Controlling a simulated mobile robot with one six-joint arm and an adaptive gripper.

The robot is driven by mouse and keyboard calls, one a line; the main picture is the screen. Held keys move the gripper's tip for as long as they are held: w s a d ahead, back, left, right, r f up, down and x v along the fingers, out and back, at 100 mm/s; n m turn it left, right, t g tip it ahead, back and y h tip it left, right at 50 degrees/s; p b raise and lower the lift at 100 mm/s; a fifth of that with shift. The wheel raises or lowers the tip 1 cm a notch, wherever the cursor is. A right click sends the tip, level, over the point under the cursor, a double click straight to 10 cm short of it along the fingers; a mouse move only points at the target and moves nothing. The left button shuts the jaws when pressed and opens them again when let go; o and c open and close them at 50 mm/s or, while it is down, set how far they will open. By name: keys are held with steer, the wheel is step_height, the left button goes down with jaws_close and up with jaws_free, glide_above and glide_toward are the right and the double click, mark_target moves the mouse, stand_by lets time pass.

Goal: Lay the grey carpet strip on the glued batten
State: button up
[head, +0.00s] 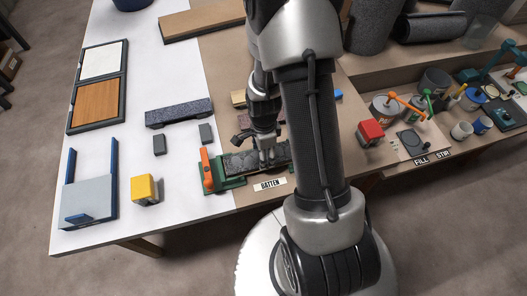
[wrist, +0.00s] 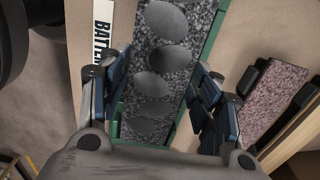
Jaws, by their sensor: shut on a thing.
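A grey speckled strip (head: 240,162), which I take for the carpet strip, lies lengthwise in the green holder (head: 230,184) behind the BATTEN label. In the wrist view the strip (wrist: 193,55) runs between my fingers and carries several smooth, darker grey oval patches; I cannot tell whether these are glue. My gripper (head: 266,155) is down at the holder, its fingers (wrist: 162,105) shut on the strip's two long sides. The batten cannot be told apart from the strip; it seems hidden beneath it. I cannot tell whether the two touch all along.
An orange clamp (head: 207,171) stands at the holder's left end. A dark speckled block (head: 180,112), small grey blocks and a yellow cube (head: 144,188) lie to the left. A red block (head: 370,131) and pots stand right. A pinkish strip (wrist: 275,95) lies beside the holder.

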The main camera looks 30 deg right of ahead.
steer(key=o, duration=1.1)
steer(key=shift+r+p, duration=2.7)
steer(key=shift+r, duration=0.8)
